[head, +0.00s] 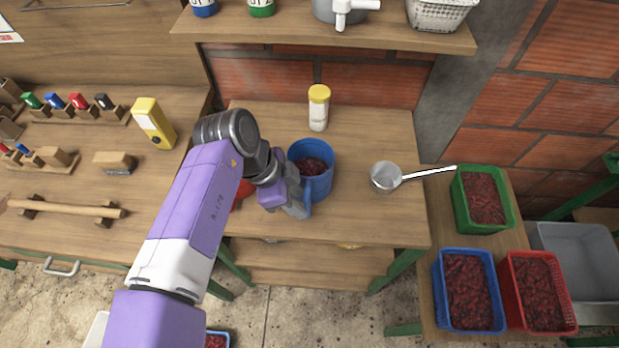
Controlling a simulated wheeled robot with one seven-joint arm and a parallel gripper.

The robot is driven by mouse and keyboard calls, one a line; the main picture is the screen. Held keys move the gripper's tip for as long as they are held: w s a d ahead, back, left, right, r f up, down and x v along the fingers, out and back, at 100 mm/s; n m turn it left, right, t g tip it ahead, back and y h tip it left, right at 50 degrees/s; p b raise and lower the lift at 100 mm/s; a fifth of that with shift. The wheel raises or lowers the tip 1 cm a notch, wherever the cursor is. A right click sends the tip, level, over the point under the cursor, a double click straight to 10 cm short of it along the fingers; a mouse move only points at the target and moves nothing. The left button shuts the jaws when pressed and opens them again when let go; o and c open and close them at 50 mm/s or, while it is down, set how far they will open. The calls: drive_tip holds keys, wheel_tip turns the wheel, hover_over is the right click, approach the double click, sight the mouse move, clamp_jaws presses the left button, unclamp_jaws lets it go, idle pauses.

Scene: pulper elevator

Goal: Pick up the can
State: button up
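The likely can is a blue, open-topped container (322,185) holding dark red contents, upright on the middle wooden table. A blue strip, perhaps its handle, shows at its front left. My gripper (299,205) is low at the container's front left side, right by that strip. The fingers are small and partly hidden by the wrist, so I cannot tell whether they are open, shut or touching the container.
A yellow-lidded jar (318,108) stands behind the container, and a metal ladle (385,178) lies to its right. A red object (243,190) is partly hidden behind my arm. Green (484,198), blue (468,290) and red (540,290) crates sit at right. A shelf (320,35) overhangs the back.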

sight(307, 209)
drive_tip(key=p+x, duration=0.1)
drive_tip(key=x, duration=0.4)
drive_tip(key=shift+d+f, duration=0.1)
drive_tip(key=shift+f, duration=0.25)
clamp_jaws()
drive_tip(key=shift+r, duration=0.1)
idle(1.0)
